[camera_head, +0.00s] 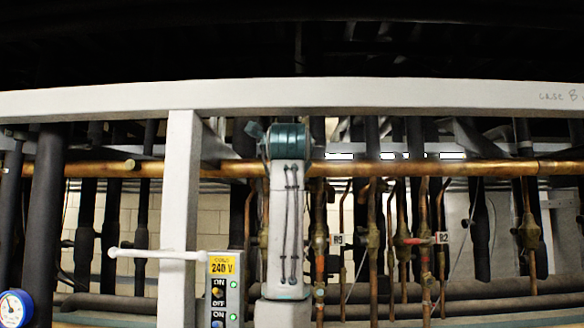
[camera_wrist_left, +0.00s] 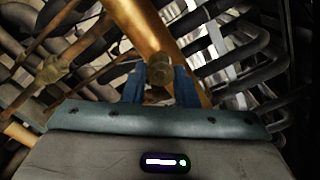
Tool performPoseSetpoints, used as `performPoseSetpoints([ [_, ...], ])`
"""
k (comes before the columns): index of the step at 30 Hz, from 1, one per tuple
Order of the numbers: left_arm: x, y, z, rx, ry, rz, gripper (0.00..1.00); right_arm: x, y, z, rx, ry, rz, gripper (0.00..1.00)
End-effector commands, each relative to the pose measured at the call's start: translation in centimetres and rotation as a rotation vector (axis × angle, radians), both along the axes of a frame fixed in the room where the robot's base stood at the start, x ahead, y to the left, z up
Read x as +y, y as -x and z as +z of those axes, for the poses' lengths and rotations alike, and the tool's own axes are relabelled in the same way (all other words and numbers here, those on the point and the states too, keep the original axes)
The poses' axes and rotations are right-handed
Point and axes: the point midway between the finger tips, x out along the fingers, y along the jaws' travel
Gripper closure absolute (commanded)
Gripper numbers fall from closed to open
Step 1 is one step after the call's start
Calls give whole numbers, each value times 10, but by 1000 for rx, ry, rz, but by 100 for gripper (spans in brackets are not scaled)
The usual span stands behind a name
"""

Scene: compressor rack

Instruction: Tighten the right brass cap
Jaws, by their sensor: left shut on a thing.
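My left gripper (camera_wrist_left: 159,82) shows in the left wrist view with its two blue fingers on either side of a brass cap (camera_wrist_left: 160,68). It is shut on that cap, which sits on a thick copper pipe (camera_wrist_left: 150,25). In the head view the teal body of my left gripper (camera_head: 287,141) is in front of the horizontal copper pipe (camera_head: 400,168) and hides its fingers and the held cap. Another brass cap (camera_head: 130,164) shows on the same pipe farther left, apart from the gripper. My right gripper is in neither view.
A white beam (camera_head: 400,95) runs above the pipe, and a white post (camera_head: 180,220) stands left of my arm. A switch box (camera_head: 223,285) with a yellow label and a blue gauge (camera_head: 14,308) are lower left. Dark pipes and valves crowd behind.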

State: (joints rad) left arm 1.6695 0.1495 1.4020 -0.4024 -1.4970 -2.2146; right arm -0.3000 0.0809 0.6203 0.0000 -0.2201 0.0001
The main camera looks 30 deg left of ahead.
Motion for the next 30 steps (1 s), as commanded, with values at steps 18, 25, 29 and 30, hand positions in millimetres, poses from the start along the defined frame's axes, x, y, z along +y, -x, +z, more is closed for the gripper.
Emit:
performPoseSetpoints([
  [18, 0, -2, -5, 75, -100, -2, 97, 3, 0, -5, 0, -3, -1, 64],
  [25, 0, -2, -5, 75, -100, -2, 70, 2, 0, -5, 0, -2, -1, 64],
  [29, 0, -2, -4, 73, -101, -2, 52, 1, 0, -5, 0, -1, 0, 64],
  [30, 0, -2, -4, 71, -100, -1, 52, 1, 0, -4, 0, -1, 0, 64],
])
